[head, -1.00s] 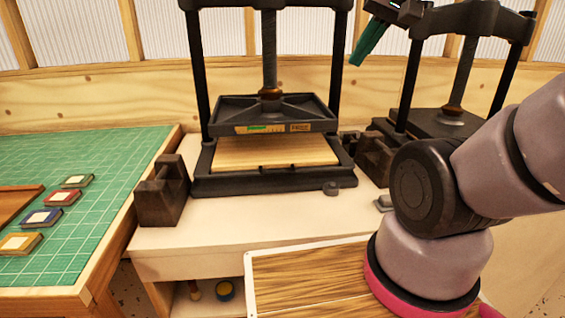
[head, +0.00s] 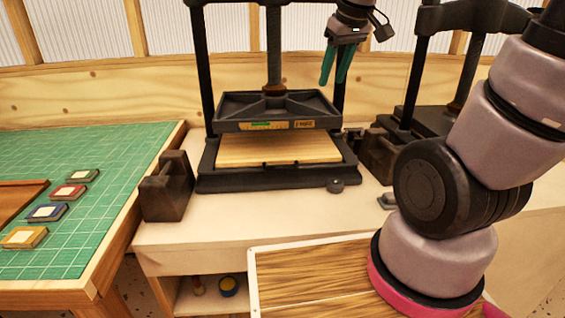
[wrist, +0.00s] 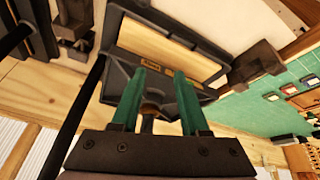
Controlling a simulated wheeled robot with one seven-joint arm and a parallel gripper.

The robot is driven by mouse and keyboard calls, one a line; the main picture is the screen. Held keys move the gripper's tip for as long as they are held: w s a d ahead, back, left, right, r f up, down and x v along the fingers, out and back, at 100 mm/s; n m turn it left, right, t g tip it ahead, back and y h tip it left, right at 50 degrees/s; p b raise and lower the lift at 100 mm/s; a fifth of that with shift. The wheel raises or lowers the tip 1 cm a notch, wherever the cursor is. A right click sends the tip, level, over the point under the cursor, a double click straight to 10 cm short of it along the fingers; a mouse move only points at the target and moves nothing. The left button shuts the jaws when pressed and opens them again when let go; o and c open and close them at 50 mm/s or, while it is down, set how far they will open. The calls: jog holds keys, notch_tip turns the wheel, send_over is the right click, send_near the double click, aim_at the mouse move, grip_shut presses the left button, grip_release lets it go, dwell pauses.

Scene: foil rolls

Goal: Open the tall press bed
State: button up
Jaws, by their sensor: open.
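The tall press in the middle of the bench has a black frame with two posts and a central screw. Its black platen (head: 275,110), with a green and an orange label on the front, hangs a little above a wooden board on the bed (head: 278,149). The platen also shows in the wrist view (wrist: 196,57). My gripper (head: 335,82) has green fingers and points down near the right post, above the platen. In the wrist view my gripper (wrist: 165,70) is open and empty, with its fingers apart toward the press.
A second dark press (head: 440,121) stands to the right. Dark blocks with handles (head: 166,187) flank the tall press. A green cutting mat (head: 85,180) with several coloured tiles lies on the left table. The pale bench front (head: 220,233) is mostly clear.

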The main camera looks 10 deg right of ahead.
jog(key=w+a+f+n+g, duration=0.2)
jog(key=w+a+f+n, duration=0.35)
jog(key=f+n, duration=0.3)
jog(key=n+h, duration=0.1)
jog(key=n, duration=0.4)
send_near(282, 168)
jog(key=shift+g, duration=0.4)
jog(key=f, duration=0.2)
jog(key=w+f, duration=0.1)
jog(key=f, duration=0.2)
jog(key=w+f, duration=0.1)
jog(key=f, duration=0.1)
jog(key=shift+w+f, duration=0.15)
jog(key=shift+f, duration=0.05)
grip_shut()
